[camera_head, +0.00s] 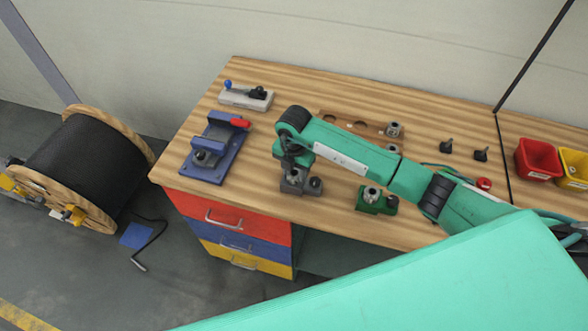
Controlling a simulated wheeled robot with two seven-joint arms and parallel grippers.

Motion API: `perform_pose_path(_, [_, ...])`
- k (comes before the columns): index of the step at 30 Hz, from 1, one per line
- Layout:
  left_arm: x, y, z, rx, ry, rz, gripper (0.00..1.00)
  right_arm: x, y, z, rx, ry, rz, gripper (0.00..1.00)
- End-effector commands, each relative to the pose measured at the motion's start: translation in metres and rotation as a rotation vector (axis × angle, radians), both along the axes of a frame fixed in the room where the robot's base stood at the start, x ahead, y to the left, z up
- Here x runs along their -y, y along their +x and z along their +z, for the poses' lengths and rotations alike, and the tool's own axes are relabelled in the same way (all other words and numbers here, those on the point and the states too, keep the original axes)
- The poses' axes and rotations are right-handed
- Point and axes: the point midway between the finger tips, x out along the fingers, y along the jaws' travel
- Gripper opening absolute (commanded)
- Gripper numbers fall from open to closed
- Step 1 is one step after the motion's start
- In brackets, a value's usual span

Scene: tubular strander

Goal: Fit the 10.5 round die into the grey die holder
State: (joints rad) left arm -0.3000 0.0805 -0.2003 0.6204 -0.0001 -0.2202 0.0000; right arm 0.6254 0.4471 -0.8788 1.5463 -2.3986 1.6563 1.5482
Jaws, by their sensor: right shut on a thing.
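The grey die holder (292,187) stands on the bench near its front edge, with a dark knob (315,184) at its right side. My right gripper (291,160) points down directly over the holder's seat. It is shut on a small grey piece, apparently the round die (292,173), at or just above the seat. The die is mostly hidden by the fingers and very small, so I cannot tell whether it touches the holder or what size marking it has. My left gripper is not in view.
A green holder (371,208) stands right of the grey one. A wooden rack (345,122) with a metal die (393,129) lies behind my right arm. Red (537,160) and yellow bins are far right.

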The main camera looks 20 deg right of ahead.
Motion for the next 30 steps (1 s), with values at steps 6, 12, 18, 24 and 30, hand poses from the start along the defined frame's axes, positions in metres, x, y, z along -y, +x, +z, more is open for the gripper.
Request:
perform_pose_path(6, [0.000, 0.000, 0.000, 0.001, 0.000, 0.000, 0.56, 0.000, 0.000, 0.000, 0.000, 0.000, 0.000, 0.61])
perform_pose_path(12, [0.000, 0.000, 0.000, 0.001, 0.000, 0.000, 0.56, 0.000, 0.000, 0.001, 0.000, 0.000, 0.000, 0.61])
perform_pose_path(18, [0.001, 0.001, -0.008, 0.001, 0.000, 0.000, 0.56, 0.000, 0.001, 0.017, 0.004, 0.000, 0.002, 0.61])
perform_pose_path(24, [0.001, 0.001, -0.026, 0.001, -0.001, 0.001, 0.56, 0.000, 0.002, 0.059, 0.006, 0.000, 0.001, 0.61])
perform_pose_path(30, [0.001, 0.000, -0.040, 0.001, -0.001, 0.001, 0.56, 0.000, 0.001, 0.098, 0.003, 0.000, 0.002, 0.61])
